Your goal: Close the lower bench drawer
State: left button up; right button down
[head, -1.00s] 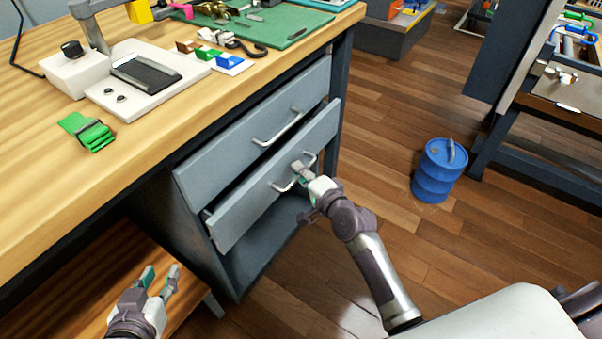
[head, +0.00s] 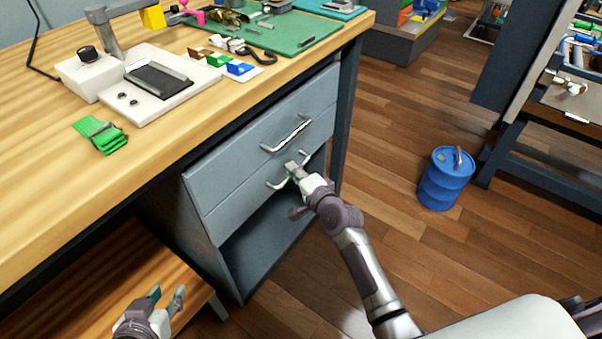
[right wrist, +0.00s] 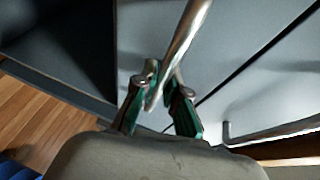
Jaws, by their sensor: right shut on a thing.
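The lower bench drawer (head: 232,212) is a grey-blue front under the upper drawer (head: 228,155). Its front now looks about flush with the upper one, with only a thin dark seam between them. Its silver bar handle (head: 273,185) is partly hidden by my right gripper (head: 297,168). In the right wrist view, the handle bar (right wrist: 183,40) runs between the green-padded fingers of my right gripper (right wrist: 160,108), which is shut on it. My left gripper (head: 168,294) is open and empty over the low wooden shelf, away from the drawers.
The wooden bench top (head: 60,200) holds a white device (head: 145,85), green straps (head: 100,133) and a green mat (head: 285,35). An open compartment (head: 265,245) lies below the drawer. A blue barrel (head: 443,182) stands on the floor to the right. Floor around my right arm is clear.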

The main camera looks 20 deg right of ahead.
jog(key=shift+w+r, duration=0.1)
jog(key=c, duration=1.5)
grip_release()
jog(key=shift+a, duration=0.1)
jog(key=v, duration=1.2)
